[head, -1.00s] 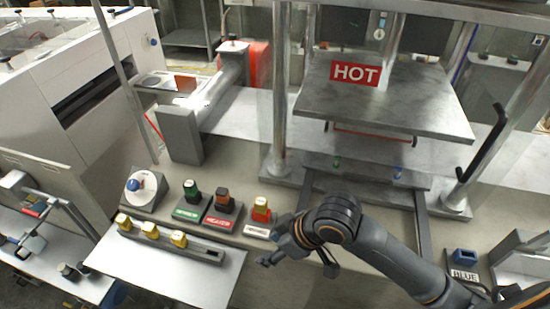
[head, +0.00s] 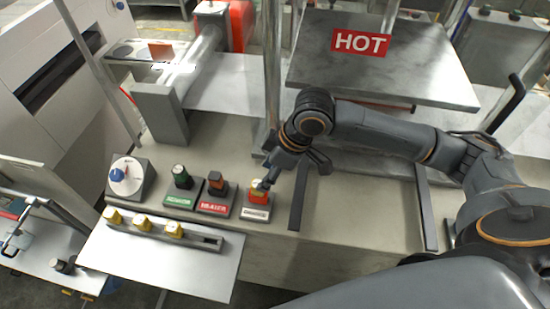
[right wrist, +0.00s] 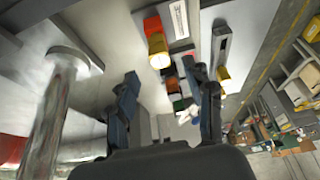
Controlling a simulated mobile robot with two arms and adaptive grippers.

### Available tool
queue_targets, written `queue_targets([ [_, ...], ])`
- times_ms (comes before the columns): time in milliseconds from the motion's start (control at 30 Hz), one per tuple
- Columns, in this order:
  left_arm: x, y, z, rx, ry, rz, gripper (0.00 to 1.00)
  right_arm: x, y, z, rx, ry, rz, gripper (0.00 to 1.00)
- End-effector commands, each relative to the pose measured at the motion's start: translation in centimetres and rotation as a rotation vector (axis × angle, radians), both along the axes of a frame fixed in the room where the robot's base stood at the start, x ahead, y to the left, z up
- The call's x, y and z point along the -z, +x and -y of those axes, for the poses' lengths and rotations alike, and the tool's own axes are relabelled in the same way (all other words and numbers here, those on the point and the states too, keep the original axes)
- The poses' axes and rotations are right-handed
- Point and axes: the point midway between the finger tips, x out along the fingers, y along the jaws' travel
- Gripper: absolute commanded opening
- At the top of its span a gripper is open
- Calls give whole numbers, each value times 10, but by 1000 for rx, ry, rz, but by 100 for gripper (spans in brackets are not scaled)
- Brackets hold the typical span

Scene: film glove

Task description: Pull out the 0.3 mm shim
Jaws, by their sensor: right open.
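A yellow-topped piece stands in a red block (head: 257,195) on a small base with a white label in the head view; the label is too small to read. The yellow piece (right wrist: 158,52) also shows in the right wrist view. Which piece is the 0.3 mm shim I cannot tell. A grey rack (head: 207,241) holds three yellow-handled pieces (head: 143,223); its right end is empty. My right gripper (head: 268,178) is open just above the red block. Its two fingers show apart in the right wrist view (right wrist: 165,85), with the yellow piece beyond them. My left gripper is not in view.
A green button (head: 181,177), a red-labelled button (head: 215,186) and a dial (head: 126,176) stand left of the red block. A metal post (head: 272,70) and a plate marked HOT (head: 360,42) are close behind my right arm. The white shelf (head: 160,265) is clear in front.

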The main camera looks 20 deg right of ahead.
Motion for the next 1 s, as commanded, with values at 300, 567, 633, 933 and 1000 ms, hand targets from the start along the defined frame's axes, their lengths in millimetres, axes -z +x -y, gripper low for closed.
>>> queue_targets([
  [300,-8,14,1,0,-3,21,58,50,12,-18,1,1,-1,52],
  [567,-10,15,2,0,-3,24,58,66,15,-23,0,-1,1,52],
  [633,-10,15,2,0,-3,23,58,67,15,-23,0,0,1,52],
  [933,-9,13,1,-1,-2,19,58,67,15,-23,-1,0,2,28],
  [1000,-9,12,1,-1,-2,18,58,67,15,-23,-1,0,2,13],
])
